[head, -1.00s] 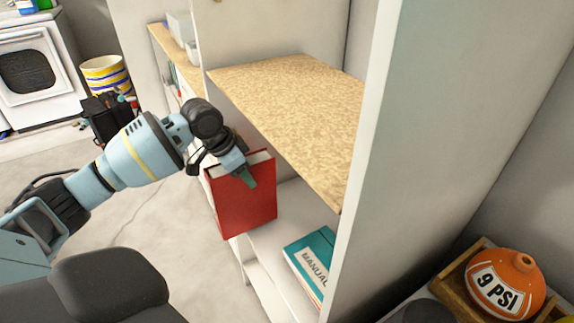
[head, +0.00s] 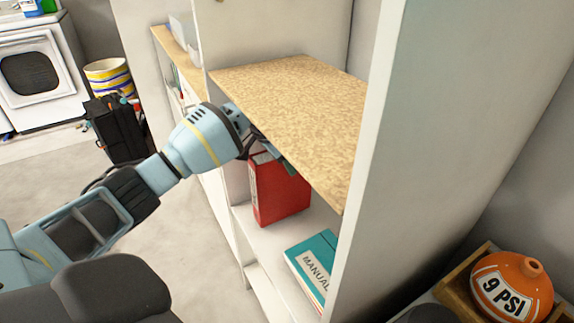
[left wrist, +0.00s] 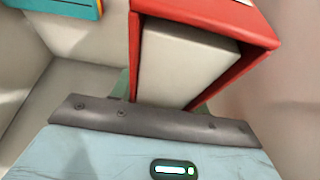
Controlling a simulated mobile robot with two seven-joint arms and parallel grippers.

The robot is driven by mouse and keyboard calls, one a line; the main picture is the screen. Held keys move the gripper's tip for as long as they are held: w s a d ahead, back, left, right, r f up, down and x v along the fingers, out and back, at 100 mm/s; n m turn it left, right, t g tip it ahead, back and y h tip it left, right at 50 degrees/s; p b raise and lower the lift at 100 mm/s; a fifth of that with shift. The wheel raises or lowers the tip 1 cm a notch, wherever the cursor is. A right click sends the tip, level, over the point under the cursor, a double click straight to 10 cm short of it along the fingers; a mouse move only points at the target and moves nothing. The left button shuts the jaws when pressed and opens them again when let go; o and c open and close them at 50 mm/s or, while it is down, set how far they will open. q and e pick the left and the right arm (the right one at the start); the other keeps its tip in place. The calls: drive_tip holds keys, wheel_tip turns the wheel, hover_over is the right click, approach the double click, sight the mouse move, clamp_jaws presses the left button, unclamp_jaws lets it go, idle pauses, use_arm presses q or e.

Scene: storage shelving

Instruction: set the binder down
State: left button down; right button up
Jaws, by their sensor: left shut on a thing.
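The red binder (head: 280,192) is upright inside the shelf compartment in the head view, under the cork-topped board. Its lower edge is at or very near the white lower shelf (head: 262,236); I cannot tell whether it touches. My left gripper (head: 278,160) is shut on the binder's upper part, and its fingertips are partly hidden by the board. In the left wrist view the binder (left wrist: 262,26) shows its red covers and pale inside close in front of the gripper (left wrist: 160,90). My right gripper is not in view.
The cork-topped board (head: 295,105) hangs close above my left gripper. A white side panel (head: 400,150) bounds the right.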

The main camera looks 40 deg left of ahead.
use_arm(q)
drive_tip(key=shift+x, duration=0.75)
drive_tip(key=shift+w+d, duration=0.1)
drive_tip(key=shift+w, duration=0.05)
drive_tip(key=c, duration=0.7)
unclamp_jaws()
drive_tip(key=shift+f, duration=0.1)
drive_tip(key=s+a, duration=0.1)
drive_tip(key=s, duration=0.2)
drive_tip(key=s+a+r+p, duration=0.1)
drive_tip(key=s+a, duration=0.1)
drive_tip(key=s, duration=0.2)
drive_tip(key=s+a, duration=0.1)
drive_tip(key=s, duration=0.3)
drive_tip(key=shift+s+a+r, duration=0.2)
drive_tip(key=shift+s+a, duration=0.05)
drive_tip(key=shift+a, duration=0.15)
